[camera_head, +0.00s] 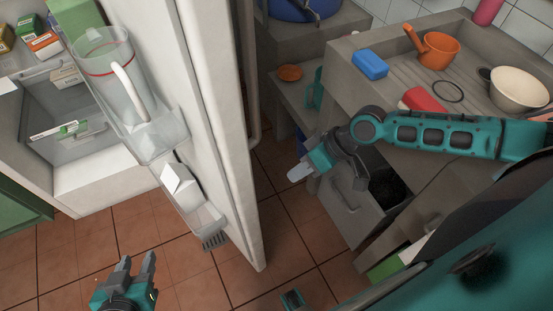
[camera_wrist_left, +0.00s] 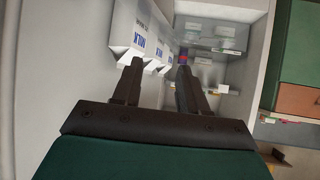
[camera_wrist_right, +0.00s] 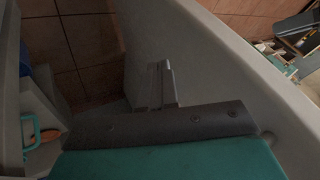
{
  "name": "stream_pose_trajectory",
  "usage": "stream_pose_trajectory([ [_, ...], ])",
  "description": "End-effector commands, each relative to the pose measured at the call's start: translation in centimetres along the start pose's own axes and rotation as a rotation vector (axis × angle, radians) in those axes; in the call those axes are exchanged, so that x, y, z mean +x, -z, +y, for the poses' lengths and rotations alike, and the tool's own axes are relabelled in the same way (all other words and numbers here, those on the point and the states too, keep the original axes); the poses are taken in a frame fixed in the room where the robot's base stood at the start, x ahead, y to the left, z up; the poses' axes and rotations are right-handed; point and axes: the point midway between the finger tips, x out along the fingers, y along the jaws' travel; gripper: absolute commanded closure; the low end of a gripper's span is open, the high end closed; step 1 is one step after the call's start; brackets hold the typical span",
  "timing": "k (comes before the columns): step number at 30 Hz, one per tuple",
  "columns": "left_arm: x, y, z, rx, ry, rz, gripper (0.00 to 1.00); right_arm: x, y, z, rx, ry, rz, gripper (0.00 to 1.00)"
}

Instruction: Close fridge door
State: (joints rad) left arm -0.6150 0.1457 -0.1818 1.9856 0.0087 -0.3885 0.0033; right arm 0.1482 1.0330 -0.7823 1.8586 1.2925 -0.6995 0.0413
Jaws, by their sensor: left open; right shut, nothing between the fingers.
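The fridge door (camera_head: 222,110) is white and stands wide open in the head view, with its shelf side facing left. Its shelves hold a clear pitcher (camera_head: 103,75) and a white carton (camera_head: 181,184). The fridge body (camera_head: 95,182) is at the left with its inside showing. My left gripper (camera_head: 136,264) is open and empty, low on the shelf side of the door. My right gripper (camera_head: 296,174) is shut and empty, on the outer side of the door to its right. In the right wrist view, its fingers (camera_wrist_right: 160,85) are beside a pale surface; contact cannot be told.
A concrete counter (camera_head: 345,58) at the right holds an orange pot (camera_head: 437,48), a pale basin (camera_head: 518,88) and a blue sponge (camera_head: 370,65). An open drawer (camera_head: 348,200) is below my right arm. Tiled floor (camera_head: 292,240) is clear right of the door.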

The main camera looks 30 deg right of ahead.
Motion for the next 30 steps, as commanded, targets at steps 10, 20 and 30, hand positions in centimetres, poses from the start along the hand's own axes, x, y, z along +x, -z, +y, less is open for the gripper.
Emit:
stream_pose_trajectory([
  [10,0.6,-0.6,0.4,-0.006,-0.012,-0.001,0.57,7.3,0.1,-0.1,-0.001,0.004,0.004,1.0],
  [20,0.5,0.4,0.7,-0.003,-0.018,0.012,0.57,10.5,0.2,-3.0,-0.003,0.003,0.003,1.0],
  [30,0.6,0.1,0.3,-0.001,-0.011,0.007,0.57,11.0,0.1,-3.7,-0.003,0.0,0.003,1.0],
])
